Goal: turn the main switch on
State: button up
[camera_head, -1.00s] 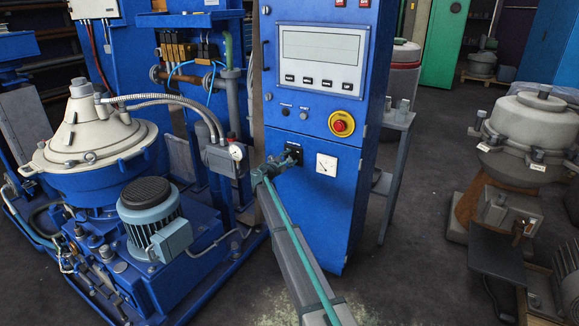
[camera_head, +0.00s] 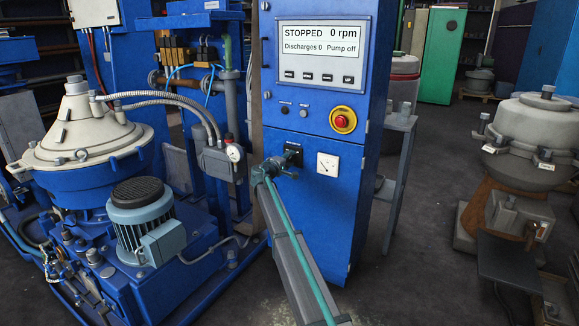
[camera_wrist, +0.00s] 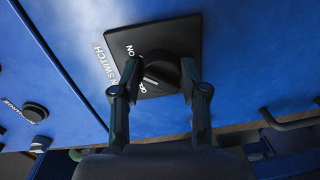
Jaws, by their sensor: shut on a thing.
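The main switch (camera_head: 294,150) is a black rotary knob on a square black plate, low on the front of the blue control cabinet (camera_head: 322,205). In the wrist view the knob (camera_wrist: 161,73) sits between the two fingers of my gripper (camera_wrist: 160,70), with ON and part of another label on its plate. My gripper (camera_head: 279,166) is shut on the knob. The fingers hide part of the knob's sides. The display (camera_head: 318,52) above is lit and reads STOPPED, 0 rpm, Discharges 0, Pump off.
A separator (camera_head: 82,150) with a motor (camera_head: 141,213) stands left.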

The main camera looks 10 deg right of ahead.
jog(key=shift+m+b, duration=0.4)
jog(key=shift+m, duration=0.1)
jog(key=o, duration=1.1)
jog(key=shift+o, duration=0.2)
jog(key=shift+s, duration=0.1)
jog(key=v, duration=1.1)
jog(key=shift+s+a, duration=0.3)
jog(key=shift+s, duration=0.05)
